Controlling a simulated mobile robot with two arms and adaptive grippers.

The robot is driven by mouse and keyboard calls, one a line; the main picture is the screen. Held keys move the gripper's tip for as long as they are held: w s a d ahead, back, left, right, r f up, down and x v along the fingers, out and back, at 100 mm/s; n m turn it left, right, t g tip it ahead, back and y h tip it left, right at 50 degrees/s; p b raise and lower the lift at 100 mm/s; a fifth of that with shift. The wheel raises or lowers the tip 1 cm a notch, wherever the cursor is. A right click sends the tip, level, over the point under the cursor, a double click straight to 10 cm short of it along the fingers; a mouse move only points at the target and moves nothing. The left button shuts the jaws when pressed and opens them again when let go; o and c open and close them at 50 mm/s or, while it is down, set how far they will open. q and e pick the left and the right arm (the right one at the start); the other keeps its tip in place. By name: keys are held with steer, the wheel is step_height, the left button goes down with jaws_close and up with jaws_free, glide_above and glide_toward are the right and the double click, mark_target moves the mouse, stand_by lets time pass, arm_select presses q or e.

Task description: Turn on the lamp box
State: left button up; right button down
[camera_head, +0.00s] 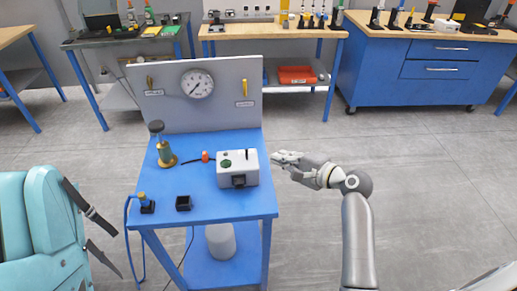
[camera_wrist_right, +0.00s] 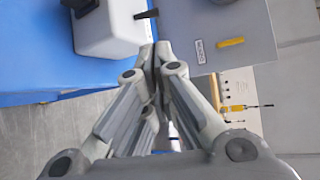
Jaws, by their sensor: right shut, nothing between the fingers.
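The lamp box (camera_head: 238,168) is a light grey box on the right side of the blue table. It has a green round part on its top, a small dark lever near its back edge and a black block at its front. In the right wrist view the box (camera_wrist_right: 105,35) is partly cut off, with the dark lever (camera_wrist_right: 147,14) sticking out. My right gripper (camera_head: 277,160) is shut and empty, just right of the box and apart from it. Its closed fingertips (camera_wrist_right: 154,48) show beside the box in the wrist view. My left gripper is not in view.
The blue table (camera_head: 220,205) also bears a brass post with a dark knob (camera_head: 164,150), a black open cube (camera_head: 184,203) and a small brass-topped piece (camera_head: 146,203). A grey panel with a gauge (camera_head: 197,84) stands behind. The floor to the right is clear.

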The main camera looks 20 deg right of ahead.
mark_target(247, 154)
steer(key=p+x, duration=0.2)
steer(key=x, duration=0.8)
steer(key=shift+s+f, duration=0.1)
steer(key=shift+b, duration=0.9)
steer(key=shift+t, duration=0.3)
